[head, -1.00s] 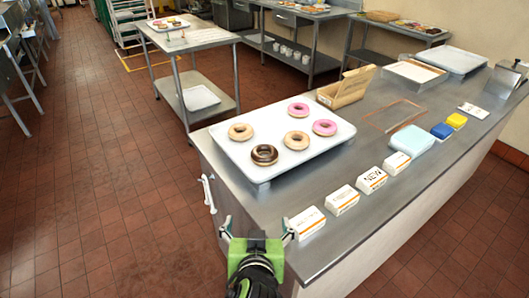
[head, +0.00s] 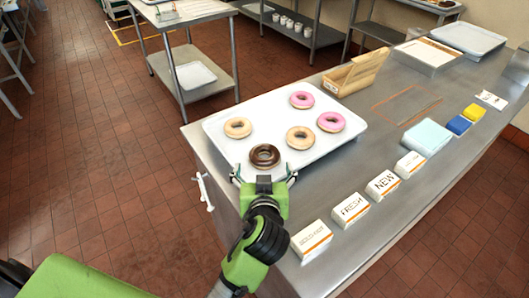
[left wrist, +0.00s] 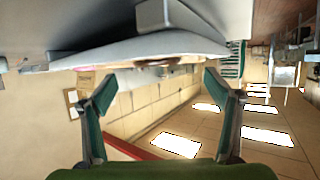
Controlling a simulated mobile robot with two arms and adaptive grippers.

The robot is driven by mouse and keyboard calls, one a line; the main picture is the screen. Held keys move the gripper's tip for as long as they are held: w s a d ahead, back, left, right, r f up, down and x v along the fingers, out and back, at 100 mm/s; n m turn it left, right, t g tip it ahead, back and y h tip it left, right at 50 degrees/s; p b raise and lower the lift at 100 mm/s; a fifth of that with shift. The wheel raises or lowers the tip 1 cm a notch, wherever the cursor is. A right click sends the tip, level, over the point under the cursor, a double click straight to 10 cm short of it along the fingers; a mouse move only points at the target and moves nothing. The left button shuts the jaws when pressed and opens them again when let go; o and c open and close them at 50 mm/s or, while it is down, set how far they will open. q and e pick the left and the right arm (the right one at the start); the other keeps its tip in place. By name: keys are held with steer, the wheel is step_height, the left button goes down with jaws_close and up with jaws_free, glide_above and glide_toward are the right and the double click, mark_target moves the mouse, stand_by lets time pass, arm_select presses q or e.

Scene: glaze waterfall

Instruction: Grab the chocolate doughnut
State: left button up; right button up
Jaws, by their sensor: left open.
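The chocolate doughnut (head: 254,157), dark brown and ring-shaped, lies at the near edge of the white tray (head: 228,158) on the steel counter. My left gripper (head: 264,177) is open at the tray's near edge, just in front of the doughnut, with its fingers spread to either side. Nothing is between the fingers. In the left wrist view the open fingers (left wrist: 162,85) point toward the pale tray edge (left wrist: 140,47), and the doughnut cannot be made out clearly. My right gripper is not in view.
Two pink doughnuts (head: 330,114) and two plain ones (head: 238,120) share the tray. Several label cards (head: 350,208) line the counter's front right. A wooden box (head: 356,75) stands behind the tray. The counter between tray and cards is clear.

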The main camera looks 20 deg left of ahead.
mark_target(265, 161)
arm_select(q)
steer(key=shift+w+a+f, duration=0.2)
steer(key=shift+w+f, duration=0.05)
steer(key=shift+w, duration=0.35)
steer(key=shift+w+a+f, duration=0.1)
steer(key=shift+w+f, duration=0.05)
steer(key=shift+w, duration=0.15)
steer(key=shift+p+x, duration=0.85)
steer(key=shift+x, duration=0.25)
steer(key=shift+p+x, duration=0.3)
steer(key=shift+x, duration=0.85)
steer(key=shift+w+f, duration=0.25)
steer(key=shift+w, duration=0.15)
steer(key=shift+s, duration=0.1)
steer(key=c, duration=1.2)
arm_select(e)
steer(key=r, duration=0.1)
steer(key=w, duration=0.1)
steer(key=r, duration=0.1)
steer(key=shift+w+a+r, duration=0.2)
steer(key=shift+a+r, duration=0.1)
